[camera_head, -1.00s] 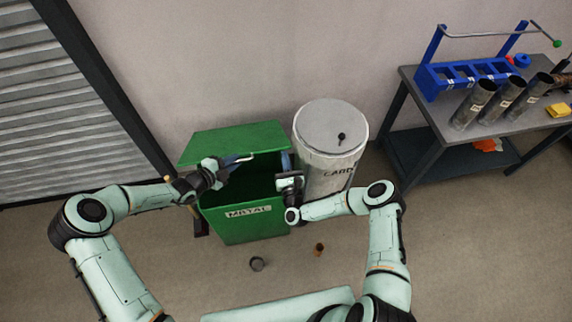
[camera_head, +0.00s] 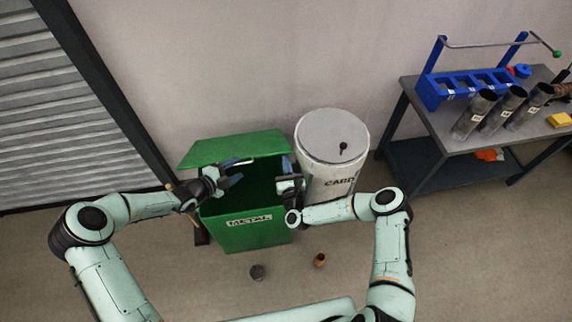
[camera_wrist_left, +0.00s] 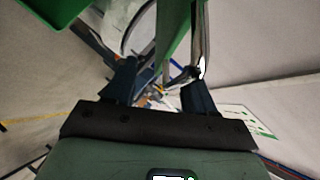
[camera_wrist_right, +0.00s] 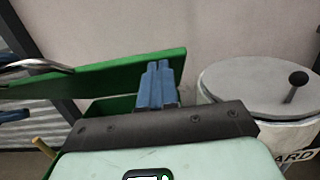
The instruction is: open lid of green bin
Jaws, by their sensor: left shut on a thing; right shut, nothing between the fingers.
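The green bin (camera_head: 252,234) marked METAL stands against the wall, its lid (camera_head: 235,146) tilted up at the back and its dark inside showing. A curved metal handle (camera_head: 242,160) is on the lid's near edge; it also shows in the left wrist view (camera_wrist_left: 201,40). My left gripper (camera_head: 234,172) is at this handle above the opening, shut on it with its fingers apart. My right gripper (camera_head: 288,163) is shut and empty at the lid's right end; in the right wrist view its joined fingertips (camera_wrist_right: 158,75) overlap the lid (camera_wrist_right: 100,75). Contact there is unclear.
A pale cylindrical bin (camera_head: 326,180) with a knobbed grey lid (camera_head: 325,130) stands close on the right. A workbench (camera_head: 440,120) with a blue rack (camera_head: 440,92) and several tubes is farther right.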

